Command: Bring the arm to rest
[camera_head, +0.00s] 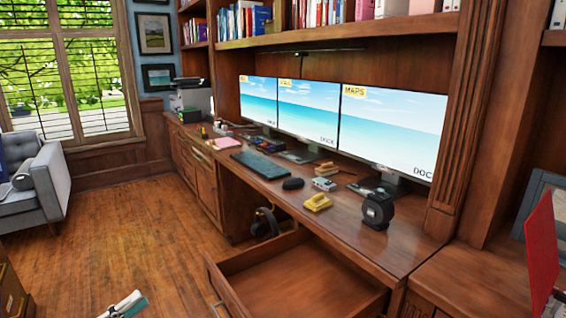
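My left gripper (127,304) shows at the bottom edge, left of centre, low over the wood floor. Only its tip end is in view, pale with a teal part, and it is too small to tell whether it is open or shut. It is apart from the desk and the open drawer (290,286). A pale and dark piece in the bottom right corner, below an upright red panel (541,250), may be my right gripper; I cannot tell.
The pulled-out drawer is empty. A grey armchair (38,180) stands left. The floor between is clear.

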